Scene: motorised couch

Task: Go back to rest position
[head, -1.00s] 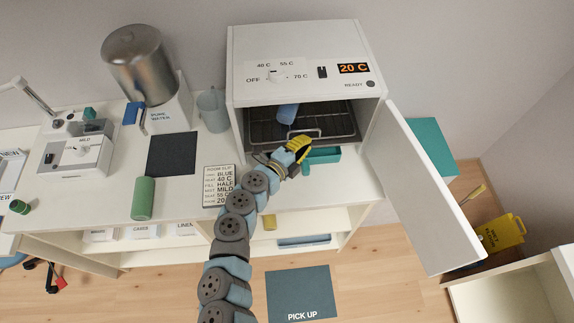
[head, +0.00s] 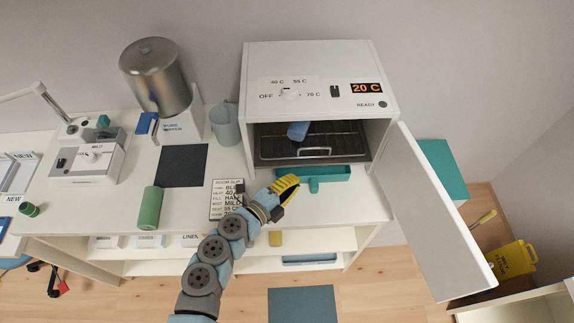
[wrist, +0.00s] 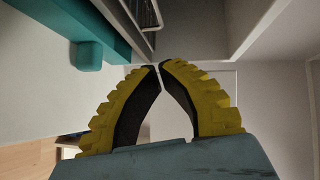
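My gripper (head: 290,185) is in front of the open white oven (head: 320,70), over the front of the counter. It has yellow ribbed fingers with dark inner pads. In the wrist view the fingertips of my gripper (wrist: 160,66) meet or nearly meet, with nothing between them. A blue object (head: 298,131) lies on the wire rack (head: 340,150) inside the oven. A teal tray (head: 325,174) with a handle sits on the counter before the oven; it also shows at the upper left of the wrist view (wrist: 60,25).
The oven door (head: 435,215) stands wide open to the right. Left are a grey cup (head: 225,125), a room slip card (head: 228,199), a green cylinder (head: 150,208), a dark mat (head: 182,165) and a metal water tank (head: 155,75). A teal box (head: 442,168) stands behind the door.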

